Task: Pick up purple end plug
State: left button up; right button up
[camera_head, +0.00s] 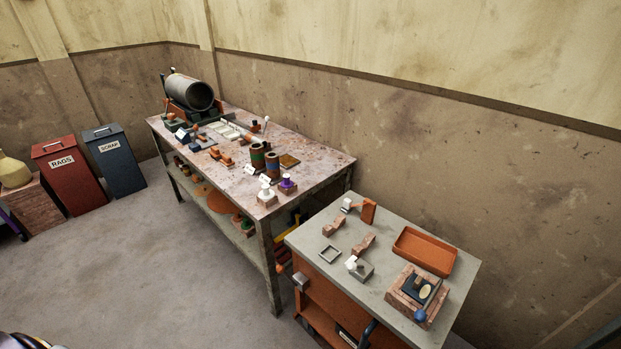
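A small purple end plug (287,181) stands at the near right end of the long workbench (318,166), on a reddish-brown block. A white plug (266,189) stands beside it on a similar block to its left. Small white tags stand near both, their text too small to read. Neither of my grippers shows in the head view. Only a dark, shiny part, probably of my arm, shows in the bottom left corner.
A large pipe (191,93) lies in a cradle at the bench's far end. Two dark cylinders (264,160) stand behind the plugs. A grey-topped cart (323,225) with an orange tray (424,251) stands nearer right. Rags (69,172) and scrap (115,160) bins stand left. Floor before the bench is clear.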

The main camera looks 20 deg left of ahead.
aim_at(286, 184)
jog(key=i+j+z, duration=0.25)
jog(key=j, duration=0.15)
jog(key=j+z, duration=0.5)
jog(key=j, duration=0.25)
